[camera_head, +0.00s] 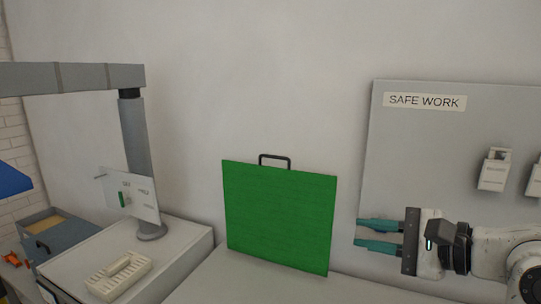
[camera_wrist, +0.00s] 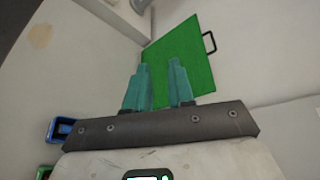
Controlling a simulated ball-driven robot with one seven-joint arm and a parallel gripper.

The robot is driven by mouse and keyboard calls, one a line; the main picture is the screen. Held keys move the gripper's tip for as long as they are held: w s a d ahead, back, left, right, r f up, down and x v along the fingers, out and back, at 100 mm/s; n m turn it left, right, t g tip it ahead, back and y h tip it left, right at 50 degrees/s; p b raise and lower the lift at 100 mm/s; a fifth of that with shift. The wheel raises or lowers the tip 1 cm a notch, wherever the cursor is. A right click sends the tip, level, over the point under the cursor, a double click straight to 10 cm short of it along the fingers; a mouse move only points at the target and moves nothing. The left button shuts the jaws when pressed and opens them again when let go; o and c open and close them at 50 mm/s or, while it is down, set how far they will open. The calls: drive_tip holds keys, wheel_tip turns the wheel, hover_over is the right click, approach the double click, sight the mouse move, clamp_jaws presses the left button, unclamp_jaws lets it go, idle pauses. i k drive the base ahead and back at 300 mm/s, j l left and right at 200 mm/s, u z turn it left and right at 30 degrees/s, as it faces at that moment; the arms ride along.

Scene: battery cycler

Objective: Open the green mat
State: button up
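The green mat (camera_head: 278,215) stands upright as a flat square panel against the wall, its bottom edge on the white surface. A dark handle (camera_head: 275,160) sticks up from its top edge. My gripper (camera_head: 358,234) is to the right of the mat, with teal fingers pointing left toward it. The fingers are apart with nothing between them, and a gap shows between them and the mat. In the wrist view the mat (camera_wrist: 190,62) lies beyond the fingertips (camera_wrist: 159,66), and its handle (camera_wrist: 209,42) is at the upper right.
A grey board labelled SAFE WORK (camera_head: 425,102) is on the wall behind my gripper. At left are a grey post with an arm (camera_head: 135,140), a small sign (camera_head: 130,193), a white rack (camera_head: 118,276) and an open drawer (camera_head: 60,240). A blue bin (camera_wrist: 62,129) shows in the wrist view.

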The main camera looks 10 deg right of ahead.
sight(277, 215)
drive_tip(key=i, duration=1.15)
